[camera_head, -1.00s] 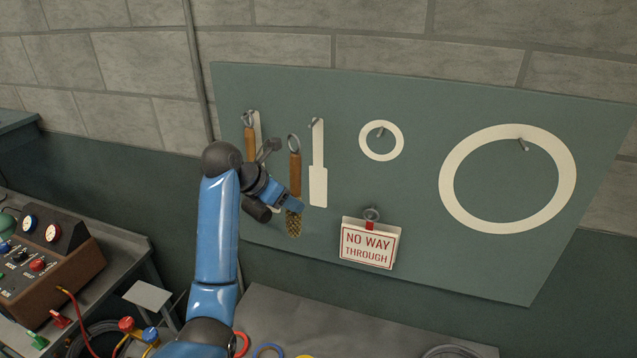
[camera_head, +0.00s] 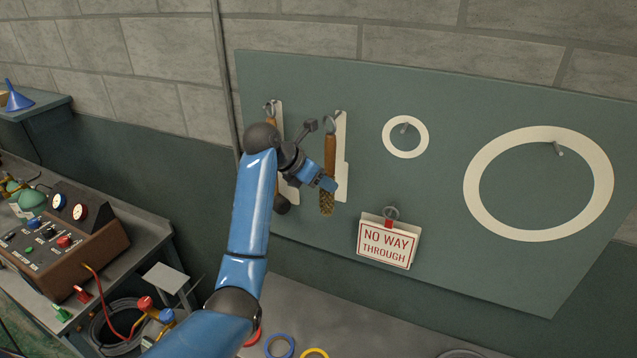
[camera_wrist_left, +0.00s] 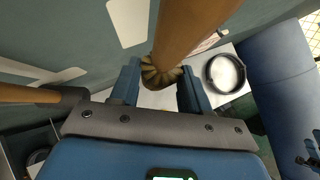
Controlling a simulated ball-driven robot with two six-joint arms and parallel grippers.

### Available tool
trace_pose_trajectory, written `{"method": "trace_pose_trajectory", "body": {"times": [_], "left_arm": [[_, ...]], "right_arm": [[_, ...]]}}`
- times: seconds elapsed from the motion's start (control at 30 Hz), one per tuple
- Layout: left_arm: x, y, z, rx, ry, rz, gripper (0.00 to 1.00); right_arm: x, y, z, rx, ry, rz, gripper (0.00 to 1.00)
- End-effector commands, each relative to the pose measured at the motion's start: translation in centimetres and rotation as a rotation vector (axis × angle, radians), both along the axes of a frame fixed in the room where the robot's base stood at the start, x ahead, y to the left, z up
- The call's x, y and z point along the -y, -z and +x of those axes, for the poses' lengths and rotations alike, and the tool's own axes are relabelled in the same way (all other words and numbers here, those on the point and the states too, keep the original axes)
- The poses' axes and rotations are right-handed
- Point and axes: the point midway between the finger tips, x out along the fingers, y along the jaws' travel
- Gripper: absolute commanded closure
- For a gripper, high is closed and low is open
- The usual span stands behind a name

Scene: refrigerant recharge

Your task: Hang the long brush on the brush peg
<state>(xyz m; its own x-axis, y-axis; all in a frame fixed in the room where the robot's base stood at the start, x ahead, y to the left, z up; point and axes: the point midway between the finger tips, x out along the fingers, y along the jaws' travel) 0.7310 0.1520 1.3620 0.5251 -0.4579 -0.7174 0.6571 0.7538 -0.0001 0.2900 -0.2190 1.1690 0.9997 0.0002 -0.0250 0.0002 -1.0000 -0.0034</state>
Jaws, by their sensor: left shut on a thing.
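The long brush (camera_head: 330,155) has a brown wooden handle, a metal ring at its top and brassy bristles at its bottom. My left gripper (camera_head: 327,184) is shut on it low down, near the bristles. The brush is upright in front of a white brush outline (camera_head: 341,150) on the green board and covers part of it. Its ring is near the top of that outline, where the peg sits; I cannot tell whether the ring is around the peg. In the left wrist view the handle (camera_wrist_left: 190,28) rises from between the fingers. My right gripper is out of view.
Another wooden-handled tool (camera_head: 270,109) hangs just left, partly behind my arm. A small white ring outline (camera_head: 388,139) and a large one (camera_head: 474,205) have pegs at right. A "NO WAY THROUGH" sign (camera_head: 387,243) hangs below. A bench (camera_head: 400,327) runs beneath the board.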

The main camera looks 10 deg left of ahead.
Motion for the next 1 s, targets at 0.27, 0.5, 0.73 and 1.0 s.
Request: {"method": "trace_pose_trajectory", "body": {"times": [0.27, 0.5, 0.73, 1.0], "left_arm": [[0.3, 0.1, 1.5, 0.000, 0.000, 0.000, 0.89], [0.5, 0.2, 2.8, -0.001, 0.000, 0.001, 0.89], [0.7, 0.3, 3.9, -0.001, 0.000, 0.001, 0.89], [0.9, 0.4, 4.7, 0.000, -0.001, 0.001, 0.89]], "right_arm": [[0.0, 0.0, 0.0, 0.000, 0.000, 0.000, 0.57], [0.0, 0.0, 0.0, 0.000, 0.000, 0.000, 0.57], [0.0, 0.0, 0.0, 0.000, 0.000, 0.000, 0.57], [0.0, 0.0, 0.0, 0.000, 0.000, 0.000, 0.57]]}}
